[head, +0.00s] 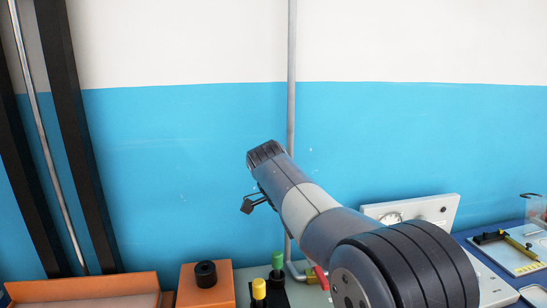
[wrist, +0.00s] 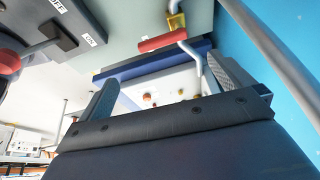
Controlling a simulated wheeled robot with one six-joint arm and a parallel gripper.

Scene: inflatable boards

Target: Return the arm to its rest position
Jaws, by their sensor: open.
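My arm (head: 318,215) rises from the lower right of the head view toward the upper left, in front of the blue and white wall. My gripper (head: 256,203) is small and dark at its far end, with its fingers partly hidden. In the wrist view my gripper (wrist: 163,88) shows two fingers spread wide apart. Nothing is held between them, and the gripper is clear of the bench objects in the head view.
A grey pipe (head: 291,60) runs down the wall behind my arm. Black posts (head: 75,130) stand left.

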